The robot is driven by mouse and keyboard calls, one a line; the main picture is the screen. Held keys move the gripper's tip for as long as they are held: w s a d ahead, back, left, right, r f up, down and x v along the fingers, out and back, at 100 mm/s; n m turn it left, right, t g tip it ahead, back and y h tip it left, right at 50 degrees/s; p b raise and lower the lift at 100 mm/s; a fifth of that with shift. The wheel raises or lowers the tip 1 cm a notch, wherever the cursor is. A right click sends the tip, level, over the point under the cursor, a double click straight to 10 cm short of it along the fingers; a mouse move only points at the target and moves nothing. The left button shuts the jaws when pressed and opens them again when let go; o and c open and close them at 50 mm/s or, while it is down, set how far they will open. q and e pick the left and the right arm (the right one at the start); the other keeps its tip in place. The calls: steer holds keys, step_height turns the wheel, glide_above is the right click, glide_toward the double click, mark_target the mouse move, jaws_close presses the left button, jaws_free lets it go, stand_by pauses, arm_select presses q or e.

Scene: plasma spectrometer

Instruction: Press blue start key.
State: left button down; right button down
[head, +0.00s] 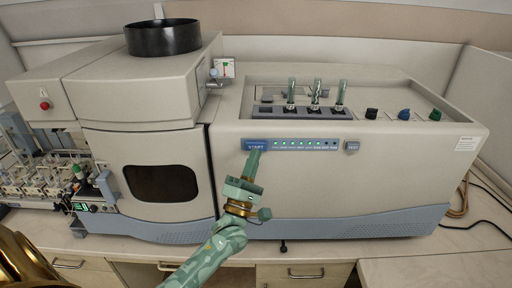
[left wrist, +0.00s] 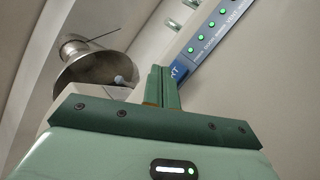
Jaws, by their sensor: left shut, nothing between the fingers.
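The blue start key (head: 257,144) sits at the left end of the indicator strip on the spectrometer's front panel. In the left wrist view the key (left wrist: 178,71) shows partly, with its far end hidden behind the fingers. My left gripper (head: 254,153) is shut and empty, its fingertips pointing up at the key's lower edge. In the left wrist view the closed fingers (left wrist: 162,72) overlap the key. I cannot tell whether they touch it. My right gripper is not in view.
Several green lights (head: 300,143) run right of the key, ending near a grey stop key (head: 352,146). The spectrometer (head: 340,190) fills the bench's middle. A sampler rack (head: 40,180) stands at left. Cables (head: 480,200) lie at right.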

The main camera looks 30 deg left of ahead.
arm_select(q)
steer(key=shift+w+a, duration=0.1)
steer(key=shift+w, duration=0.05)
steer(key=shift+w+a, duration=0.15)
steer(key=shift+w, duration=0.1)
steer(key=shift+w+a, duration=0.2)
steer(key=shift+w, duration=0.1)
stand_by(0.9)
stand_by(0.3)
steer(key=shift+s+d, duration=0.45)
steer(key=shift+s, duration=0.25)
steer(key=s+d, duration=0.1)
steer(key=s+p, duration=0.1)
steer(key=s, duration=0.1)
steer(key=s+d+p, duration=0.1)
steer(key=shift+s+d, duration=0.15)
steer(key=shift+d, duration=0.15)
